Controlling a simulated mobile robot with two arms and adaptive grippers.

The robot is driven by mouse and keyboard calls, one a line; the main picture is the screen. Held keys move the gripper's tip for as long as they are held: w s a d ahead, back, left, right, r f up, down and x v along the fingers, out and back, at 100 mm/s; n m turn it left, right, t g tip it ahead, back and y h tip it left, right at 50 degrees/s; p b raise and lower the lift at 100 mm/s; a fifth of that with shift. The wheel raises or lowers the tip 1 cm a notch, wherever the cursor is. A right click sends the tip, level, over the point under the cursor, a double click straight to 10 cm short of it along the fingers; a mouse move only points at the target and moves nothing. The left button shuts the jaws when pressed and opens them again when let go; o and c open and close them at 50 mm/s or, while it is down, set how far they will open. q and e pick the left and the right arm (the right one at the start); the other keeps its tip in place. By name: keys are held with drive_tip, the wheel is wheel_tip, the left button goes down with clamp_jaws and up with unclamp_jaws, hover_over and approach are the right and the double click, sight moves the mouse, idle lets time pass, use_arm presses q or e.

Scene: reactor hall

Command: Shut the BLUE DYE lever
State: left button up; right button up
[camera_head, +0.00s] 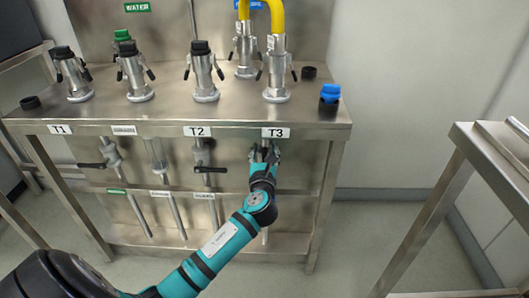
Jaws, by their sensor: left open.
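My left gripper (265,153) is open and stands at the pipe below the T3 label (276,133). Its fingers point up toward the underside of the bench, and the gripper and wrist hide most of the pipe and any lever there. No tag reading BLUE DYE can be made out. Two black levers show on pipes further left: one left of the T1 pipe (92,165) and one below T2 (210,169), both roughly level. I cannot tell whether my fingers touch anything. My right gripper is not in view.
A steel bench (180,110) carries several metal couplings, two with yellow hoses (277,16). A blue cap (330,92) stands at its right end. Small tags hang on the lower rail (160,194). Another steel table (490,150) stands at right, with free floor between.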

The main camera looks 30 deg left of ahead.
use_arm(q)
clamp_jaws()
drive_tip(key=shift+w, duration=0.1)
idle(0.5)
